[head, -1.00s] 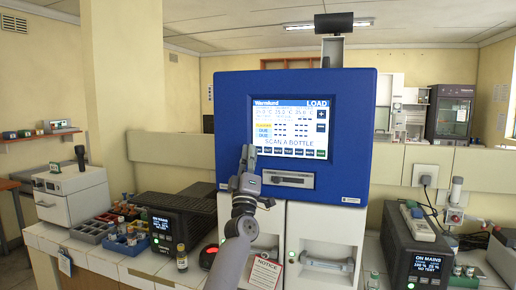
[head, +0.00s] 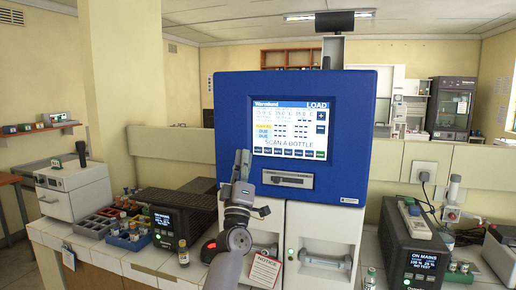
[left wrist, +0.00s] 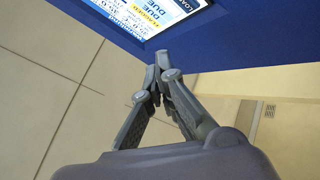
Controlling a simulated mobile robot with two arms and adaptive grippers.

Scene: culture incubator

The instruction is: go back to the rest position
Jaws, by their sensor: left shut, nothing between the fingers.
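My left gripper (head: 242,158) is shut and empty in the head view. It points up in front of the lower left part of the blue incubator cabinet (head: 232,105), left of its lit screen (head: 290,128), which reads LOAD and SCAN A BOTTLE. In the left wrist view the closed fingertips (left wrist: 161,62) show close below the screen's corner (left wrist: 165,12) in the picture, with nothing between them. Whether they touch the cabinet I cannot tell. My right gripper is not in view.
Below the blue front are white doors with handles (head: 325,260) and a notice tag (head: 264,270). On the left counter stand a bottle (head: 183,252), a black display unit (head: 168,228) and a rack of vials (head: 128,238). A dark mains unit (head: 410,245) stands at right.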

